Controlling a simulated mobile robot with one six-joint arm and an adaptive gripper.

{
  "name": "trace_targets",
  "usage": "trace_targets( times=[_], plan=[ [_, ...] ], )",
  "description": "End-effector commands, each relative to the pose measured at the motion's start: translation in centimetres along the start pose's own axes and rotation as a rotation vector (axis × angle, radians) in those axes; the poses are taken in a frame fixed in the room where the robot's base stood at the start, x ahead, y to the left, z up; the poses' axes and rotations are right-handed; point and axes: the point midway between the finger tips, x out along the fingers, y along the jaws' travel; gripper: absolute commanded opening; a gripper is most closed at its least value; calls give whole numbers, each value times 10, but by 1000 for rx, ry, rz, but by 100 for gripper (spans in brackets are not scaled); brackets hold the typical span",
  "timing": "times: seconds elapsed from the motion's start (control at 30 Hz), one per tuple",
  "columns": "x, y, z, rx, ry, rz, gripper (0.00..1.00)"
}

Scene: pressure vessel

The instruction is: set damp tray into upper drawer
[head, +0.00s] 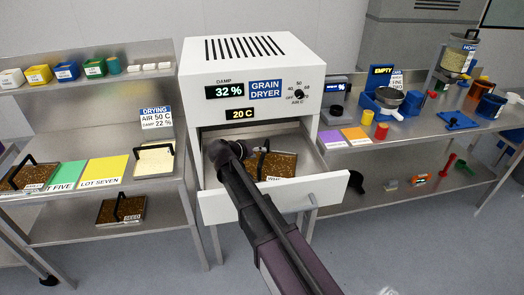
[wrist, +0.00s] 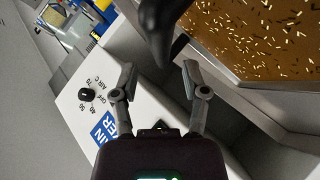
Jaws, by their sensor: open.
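The grain dryer (head: 262,80) is a white box with its drawer (head: 320,187) pulled out towards me. A tray of brown grain (head: 284,166) with a black handle sits inside the drawer, its white label partly hidden by my arm. In the wrist view the grain tray (wrist: 255,35) fills the top right, and its black handle (wrist: 155,30) stands just beyond my fingertips. My gripper (wrist: 159,72) is open, with its fingers apart and nothing between them. In the head view my arm hides the fingers, and whether they touch the handle cannot be told.
The dryer reads damp 32 % and 20 C, with a knob (head: 299,94) at right. Left shelves hold grain trays (head: 122,209), coloured mats (head: 104,171) and small bins. The right bench (head: 430,115) carries cups, a scale and a blue stand. Floor shows at front right.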

Motion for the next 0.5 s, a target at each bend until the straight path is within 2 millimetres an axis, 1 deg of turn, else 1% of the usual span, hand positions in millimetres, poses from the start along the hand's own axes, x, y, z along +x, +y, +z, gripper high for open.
trace_targets(
  times=[0.03, 0.2, 0.4, 0.5],
  plan=[
    [-12, 3, -2, -2, 2, -1, 58],
    [-38, 3, -2, -1, 2, -1, 58],
    [-64, 2, -1, -2, 2, -1, 58],
    [-73, 1, -1, -1, 2, -1, 58]
  ],
)
